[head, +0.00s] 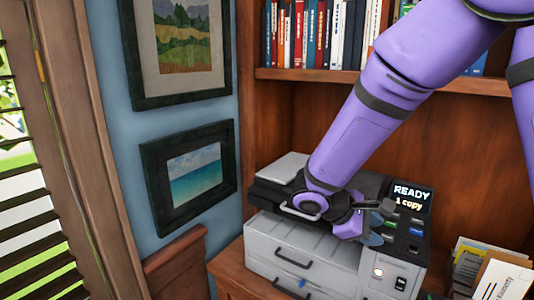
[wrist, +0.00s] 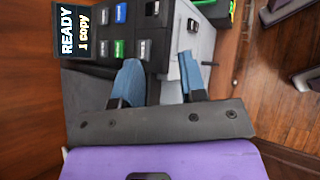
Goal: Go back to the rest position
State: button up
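My purple arm reaches down from the upper right in the head view, and my gripper (head: 376,228) is over the front of a grey and black copier (head: 315,248), left of its control panel (head: 403,240). In the wrist view my gripper (wrist: 160,75) has its two blue fingers spread apart with nothing between them. The fingers point toward the copier's buttons (wrist: 120,48) and grey body. Whether a fingertip touches the copier cannot be told. The copier's screen (head: 411,198) reads "READY 1 copy". My arm hides part of the copier's top.
The copier stands on a wooden cabinet (head: 232,268) in a bookcase, under a shelf (head: 300,76) with a row of books (head: 315,35). Papers or booklets (head: 500,275) stand at the lower right. Two framed pictures (head: 190,172) hang on the blue wall at left, beside a window with blinds.

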jog(key=s+d+r+m+t+y, duration=0.2)
jog(key=s+r+m+y, duration=0.3)
jog(key=s+r, duration=0.3)
jog(key=s+d+r+m+t+y, duration=0.2)
jog(key=s+d+r+m+y, duration=0.3)
jog(key=s+r, duration=0.3)
jog(key=shift+s+r+m+t+y, duration=0.35)
jog(key=shift+s+m, duration=0.55)
jog(key=shift+s, duration=0.7)
jog(key=shift+d, duration=0.1)
